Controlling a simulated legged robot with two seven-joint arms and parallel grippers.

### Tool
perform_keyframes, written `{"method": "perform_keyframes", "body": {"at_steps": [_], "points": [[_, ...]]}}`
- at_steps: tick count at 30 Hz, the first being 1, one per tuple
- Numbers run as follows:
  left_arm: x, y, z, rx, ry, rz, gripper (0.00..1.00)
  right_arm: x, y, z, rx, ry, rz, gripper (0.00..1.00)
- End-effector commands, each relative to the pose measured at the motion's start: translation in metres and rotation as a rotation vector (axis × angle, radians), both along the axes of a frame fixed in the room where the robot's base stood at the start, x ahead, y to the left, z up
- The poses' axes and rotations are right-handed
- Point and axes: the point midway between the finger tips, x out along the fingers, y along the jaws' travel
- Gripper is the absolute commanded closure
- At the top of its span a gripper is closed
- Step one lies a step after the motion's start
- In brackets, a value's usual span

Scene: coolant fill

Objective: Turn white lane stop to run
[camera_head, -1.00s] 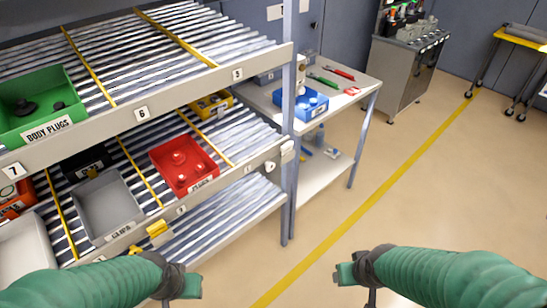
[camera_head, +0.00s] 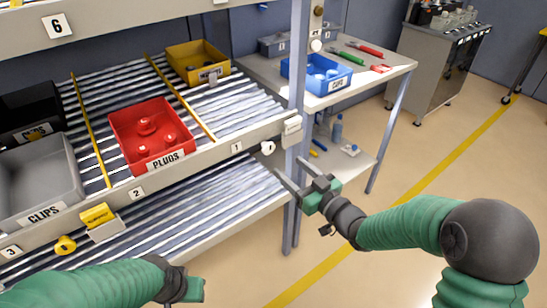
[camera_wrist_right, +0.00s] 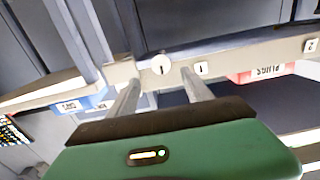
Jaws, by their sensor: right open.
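The white lane stop (camera_head: 267,148) is a small white knob on the front rail of the middle shelf, just right of the number 1 label (camera_head: 236,147). In the right wrist view the white lane stop (camera_wrist_right: 161,64) shows ahead, between the fingers. My right gripper (camera_head: 288,168) is open and empty, its fingers pointing at the rail, slightly below and right of the knob in the head view. In the right wrist view the right gripper (camera_wrist_right: 160,82) shows no contact with the knob. My left gripper (camera_head: 198,290) is at the bottom edge; its jaws are unclear.
The shelf's upright post (camera_head: 299,90) stands close to my right gripper. A side table (camera_head: 385,68) with a blue bin (camera_head: 310,78) stands behind.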

Motion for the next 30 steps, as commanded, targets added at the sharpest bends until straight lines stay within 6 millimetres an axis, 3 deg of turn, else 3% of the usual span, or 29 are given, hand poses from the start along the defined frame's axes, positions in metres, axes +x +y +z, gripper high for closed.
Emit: {"method": "perform_keyframes", "body": {"at_steps": [9,21,30], "points": [[0.000,0.000,-0.015,0.000,0.000,0.000,0.64,0.058,0.043,-0.002,0.000,-0.001,0.001,0.42],[0.000,0.000,-0.016,0.000,0.000,0.000,0.64,0.069,0.050,0.000,-0.001,0.000,-0.001,0.42],[0.000,0.000,-0.016,0.000,0.000,0.000,0.64,0.069,0.050,0.000,-0.001,0.000,-0.002,0.81]]}}
